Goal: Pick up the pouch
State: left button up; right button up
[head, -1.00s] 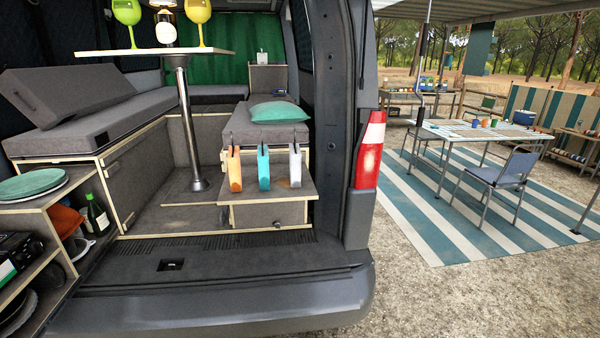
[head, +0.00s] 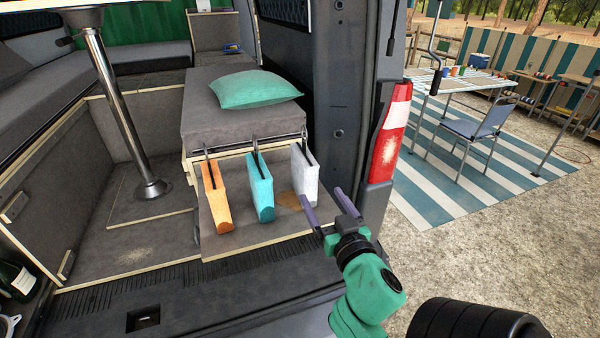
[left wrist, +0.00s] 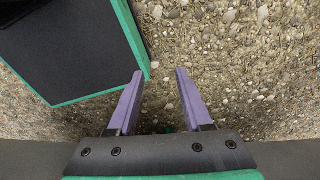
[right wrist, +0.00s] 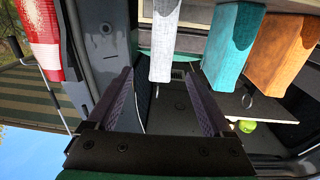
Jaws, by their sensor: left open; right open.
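Three upright pouches hang from dark hooks in a row at the front of the van's bench: an orange one (head: 216,200), a teal one (head: 261,192) and a white-grey one (head: 304,178). The task does not say which pouch. My right gripper (head: 325,204) is open and empty, just to the right and near side of the white-grey pouch. In the right wrist view, the white-grey pouch (right wrist: 165,40) shows beyond the open fingers, with the teal (right wrist: 232,45) and orange (right wrist: 283,52) ones to its right. My left gripper (left wrist: 159,75) is open and empty above gravel.
A wooden board (head: 230,241) lies below the pouches. The grey bench (head: 215,120) with a green pillow (head: 255,89) is behind them. A metal table post (head: 118,120) stands left. The van's door pillar and red-white tail light (head: 390,135) stand close right of the pouches.

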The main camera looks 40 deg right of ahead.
aim_at(312, 179)
jog(key=shift+w+d+f+b, duration=0.1)
jog(key=shift+w+f+b, duration=0.15)
jog(key=shift+w, duration=0.25)
jog(key=shift+w+d+f+b, duration=0.1)
jog(key=shift+w+b, duration=0.2)
jog(key=shift+w, duration=0.2)
jog(key=w+p, duration=0.1)
jog(key=w+d+r+p, duration=0.1)
jog(key=w+p, duration=0.1)
jog(key=shift+w+d+r, duration=0.15)
jog(key=shift+w+d, duration=0.1)
jog(key=shift+d, duration=0.1)
jog(key=x, duration=0.2)
jog(key=p+x, duration=0.1)
jog(key=x, duration=0.2)
jog(key=p+x, duration=0.1)
jog(key=x, duration=0.1)
jog(key=shift+w+f, duration=0.3)
jog(key=shift+f, duration=0.15)
pick_arm(q)
jog(key=r, duration=0.1)
jog(key=w+r, duration=0.1)
jog(key=r, duration=0.1)
jog(key=shift+a+r, duration=0.1)
jog(key=shift+a, duration=0.05)
pick_arm(e)
grip_shut()
